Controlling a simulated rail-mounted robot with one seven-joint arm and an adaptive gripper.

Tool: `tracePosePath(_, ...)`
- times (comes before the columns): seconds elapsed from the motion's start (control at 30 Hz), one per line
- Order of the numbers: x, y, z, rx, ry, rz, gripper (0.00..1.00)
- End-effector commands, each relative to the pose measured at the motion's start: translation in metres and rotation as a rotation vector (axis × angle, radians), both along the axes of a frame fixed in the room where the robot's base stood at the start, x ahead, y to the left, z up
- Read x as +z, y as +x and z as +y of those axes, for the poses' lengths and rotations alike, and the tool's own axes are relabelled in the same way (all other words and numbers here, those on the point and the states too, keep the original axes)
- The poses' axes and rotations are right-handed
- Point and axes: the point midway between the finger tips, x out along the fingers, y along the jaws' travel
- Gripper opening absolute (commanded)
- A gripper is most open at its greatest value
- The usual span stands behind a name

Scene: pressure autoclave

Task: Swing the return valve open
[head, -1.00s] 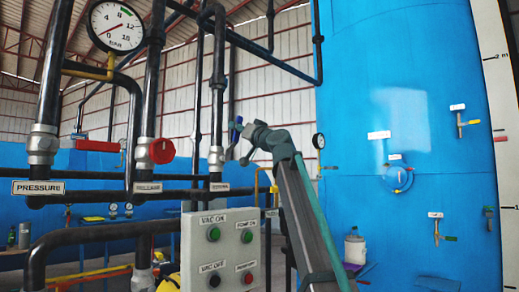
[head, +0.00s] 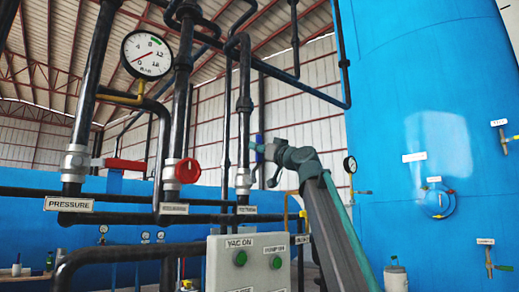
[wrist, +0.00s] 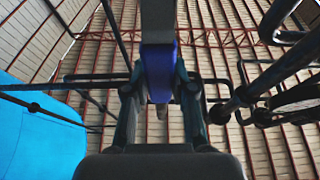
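The return valve's blue handle (head: 260,146) is beside the rightmost of the three labelled pipes in the head view, above a small tag (head: 246,210) that is hard to read. My gripper (head: 268,166) is at this handle, reaching in from the right. In the wrist view the blue handle (wrist: 160,72) lies between the two fingers of my gripper (wrist: 160,92), with one finger close on each side. I cannot tell whether the fingers press on it.
A red lever (head: 126,164) and a red round part (head: 187,171) are on the pipes to the left. A pressure gauge (head: 147,55) is above them. A control box (head: 248,262) stands below my gripper. A large blue tank (head: 420,90) fills the right side.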

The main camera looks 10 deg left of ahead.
Motion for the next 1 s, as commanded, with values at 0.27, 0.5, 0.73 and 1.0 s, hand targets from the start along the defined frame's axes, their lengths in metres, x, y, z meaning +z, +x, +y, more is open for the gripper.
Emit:
tracePosePath(0.27, -0.001, -0.001, 0.000, 0.002, 0.000, 0.002, 0.50)
tracePosePath(0.5, -0.002, -0.002, -0.001, 0.002, 0.001, 0.001, 0.50)
tracePosePath(0.73, -0.011, -0.015, -0.017, 0.000, 0.000, 0.001, 0.50)
tracePosePath(1.0, -0.027, -0.039, -0.045, 0.000, 0.000, 0.001, 0.50)
